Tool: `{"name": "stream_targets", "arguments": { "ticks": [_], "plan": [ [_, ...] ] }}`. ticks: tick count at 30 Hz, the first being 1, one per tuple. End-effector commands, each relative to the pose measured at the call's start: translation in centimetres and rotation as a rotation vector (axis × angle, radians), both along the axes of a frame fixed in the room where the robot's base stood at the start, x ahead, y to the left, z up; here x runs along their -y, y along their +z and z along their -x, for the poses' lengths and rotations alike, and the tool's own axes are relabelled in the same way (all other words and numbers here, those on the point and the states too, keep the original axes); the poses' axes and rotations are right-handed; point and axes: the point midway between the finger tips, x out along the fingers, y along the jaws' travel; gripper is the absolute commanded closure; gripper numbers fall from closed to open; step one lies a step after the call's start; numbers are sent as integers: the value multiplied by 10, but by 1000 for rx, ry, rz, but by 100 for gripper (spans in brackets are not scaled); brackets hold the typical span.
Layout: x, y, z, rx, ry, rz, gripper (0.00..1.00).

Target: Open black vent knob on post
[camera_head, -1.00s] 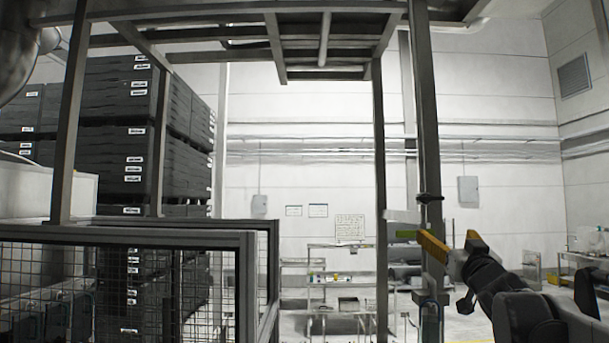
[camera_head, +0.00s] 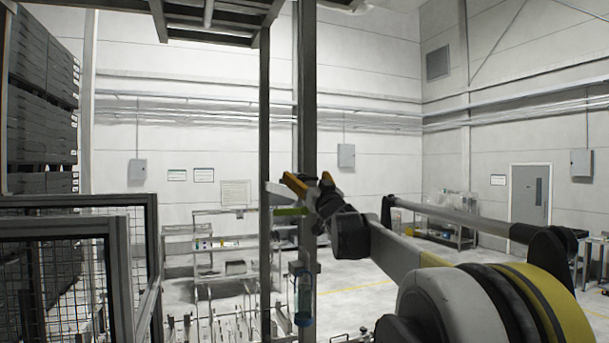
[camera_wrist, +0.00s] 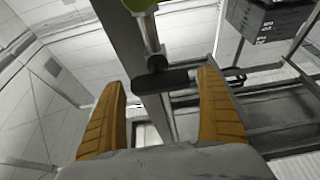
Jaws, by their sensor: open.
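The black knob (camera_wrist: 160,83) shows in the wrist view as a flat dark bar on a short pale stem, in front of the grey post (camera_wrist: 124,42). My gripper (camera_wrist: 161,78) is open, with one yellow finger on each side of the knob and a gap to both. In the head view, my gripper (camera_head: 288,184) is at the tall dark post (camera_head: 308,110), reaching from the right. The knob cannot be made out there; the gripper and post cover that spot. A green part (camera_head: 291,211) sits just below the fingers, and green also shows at the wrist view's top edge.
A mesh fence (camera_head: 70,270) stands at the left, before stacked dark crates (camera_head: 42,95). A metal shelf rack (camera_head: 225,245) is behind the post. The floor at right (camera_head: 360,300) looks mostly clear.

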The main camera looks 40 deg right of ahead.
Motion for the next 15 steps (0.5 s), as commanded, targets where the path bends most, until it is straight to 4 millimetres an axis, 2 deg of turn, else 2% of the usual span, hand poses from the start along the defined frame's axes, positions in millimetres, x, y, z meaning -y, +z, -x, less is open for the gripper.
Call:
{"name": "stream_targets", "arguments": {
  "ticks": [8, 11, 13, 14, 15],
  "plan": [
    [0, 0, -2, 0, 0, 0, 14],
    [0, 0, -2, 0, 0, 0, 40],
    [0, 0, -2, 0, 0, 0, 62],
    [0, 0, -2, 0, 0, 0, 67],
    [0, 0, -2, 0, 0, 0, 67]
  ]
}}
